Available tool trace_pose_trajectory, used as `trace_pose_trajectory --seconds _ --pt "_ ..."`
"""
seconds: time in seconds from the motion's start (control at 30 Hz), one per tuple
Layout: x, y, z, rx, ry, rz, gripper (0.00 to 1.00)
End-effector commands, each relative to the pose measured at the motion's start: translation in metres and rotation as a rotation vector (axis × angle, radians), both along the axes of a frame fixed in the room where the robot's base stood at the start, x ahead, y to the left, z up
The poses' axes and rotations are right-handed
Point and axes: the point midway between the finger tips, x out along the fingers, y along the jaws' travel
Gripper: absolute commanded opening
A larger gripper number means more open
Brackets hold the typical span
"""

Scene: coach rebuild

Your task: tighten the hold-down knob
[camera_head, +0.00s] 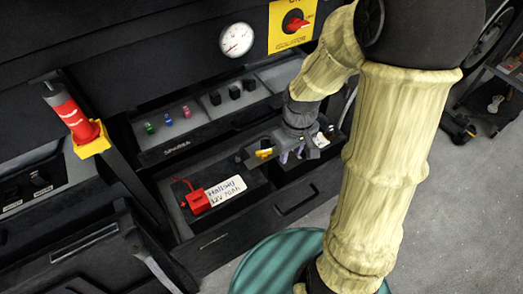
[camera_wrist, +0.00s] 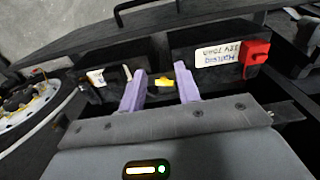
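My gripper (camera_head: 291,156) is over the right part of an open drawer, with its two purple fingers pointing down. The wrist view shows the fingers apart with a gap between them (camera_wrist: 160,69). A small yellow piece (camera_wrist: 163,82) shows in that gap, beyond the fingers; I cannot tell whether it is the hold-down knob. In the head view a yellow piece (camera_head: 264,153) shows just left of my gripper. A black box labelled with 12V and 70Ah on a white label (camera_head: 226,190) has a red cap (camera_head: 198,201). No contact shows.
A tray above holds small coloured and black knobs (camera_head: 168,121). A red-and-white cylinder with a yellow base (camera_head: 92,140) stands at left. A dial gauge (camera_head: 236,40) and a red switch on a yellow plate (camera_head: 295,21) are behind. A white piece (camera_wrist: 97,77) lies left of the fingers.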

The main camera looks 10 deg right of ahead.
Motion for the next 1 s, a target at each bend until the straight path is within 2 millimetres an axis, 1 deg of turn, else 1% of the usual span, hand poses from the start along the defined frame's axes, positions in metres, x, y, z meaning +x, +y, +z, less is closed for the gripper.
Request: trace_pose_trajectory --seconds 0.03,0.17,0.3,0.47,0.57,0.67,0.77,0.9,1.0 --pt "0.01 0.0 -0.007 0.015 0.034 0.066 0.33" --pt "0.031 0.002 -0.025 0.07 0.101 0.269 0.33" --pt "0.054 0.004 -0.043 0.162 0.139 0.472 0.33" --pt "0.079 0.004 -0.059 0.294 0.129 0.685 0.33" --pt "0.096 0.001 -0.067 0.382 0.09 0.804 0.33" --pt "0.112 -0.005 -0.072 0.469 0.027 0.914 0.33" --pt "0.129 -0.015 -0.075 0.548 -0.061 1.009 0.33" --pt "0.151 -0.038 -0.077 0.634 -0.211 1.116 0.33" --pt "0.162 -0.054 -0.077 0.666 -0.31 1.166 0.33"
